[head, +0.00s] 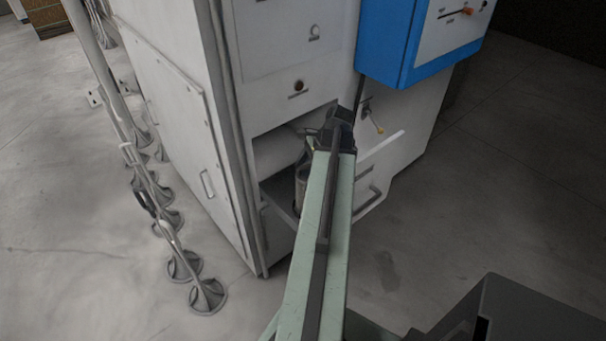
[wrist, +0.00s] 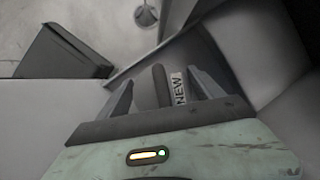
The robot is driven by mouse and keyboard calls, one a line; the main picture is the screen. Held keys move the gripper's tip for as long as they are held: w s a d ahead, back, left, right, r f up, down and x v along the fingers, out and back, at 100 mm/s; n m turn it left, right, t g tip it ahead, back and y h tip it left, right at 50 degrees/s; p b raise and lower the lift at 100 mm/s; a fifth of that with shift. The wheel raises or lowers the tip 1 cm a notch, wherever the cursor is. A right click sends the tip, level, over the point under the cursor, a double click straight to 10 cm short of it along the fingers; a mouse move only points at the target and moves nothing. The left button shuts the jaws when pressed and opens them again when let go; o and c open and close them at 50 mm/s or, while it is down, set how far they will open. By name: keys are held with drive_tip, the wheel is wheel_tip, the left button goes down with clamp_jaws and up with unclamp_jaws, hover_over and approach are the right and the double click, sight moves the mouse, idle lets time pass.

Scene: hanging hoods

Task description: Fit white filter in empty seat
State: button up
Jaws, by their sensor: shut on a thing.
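My gripper (wrist: 162,88) is shut on a grey thing with a white label reading "NEW" (wrist: 179,88), seen end-on between the fingers in the wrist view. I take it to be the filter; its far end is hidden. In the head view a grey cylinder (head: 301,186) shows beside my arm, at the opening in the cabinet, and looks like the same thing. My arm hides the gripper's fingers there. The opening (head: 272,185) in the cabinet front is partly hidden by my arm. I cannot make out an empty seat in either view.
A large pale rounded body (head: 275,152) lies inside the opening, close to the held thing. A pulled-out front with a handle (head: 368,200) stands right of my arm. A blue control box (head: 385,50) hangs above right. Floor stands with cables (head: 185,265) are at left.

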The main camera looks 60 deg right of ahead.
drive_tip(key=shift+f, duration=0.35)
drive_tip(key=o, duration=1.8)
drive_tip(key=shift+c, duration=0.2)
drive_tip(key=p+v, duration=0.7)
drive_tip(key=v, duration=0.1)
drive_tip(key=shift+r, duration=0.1)
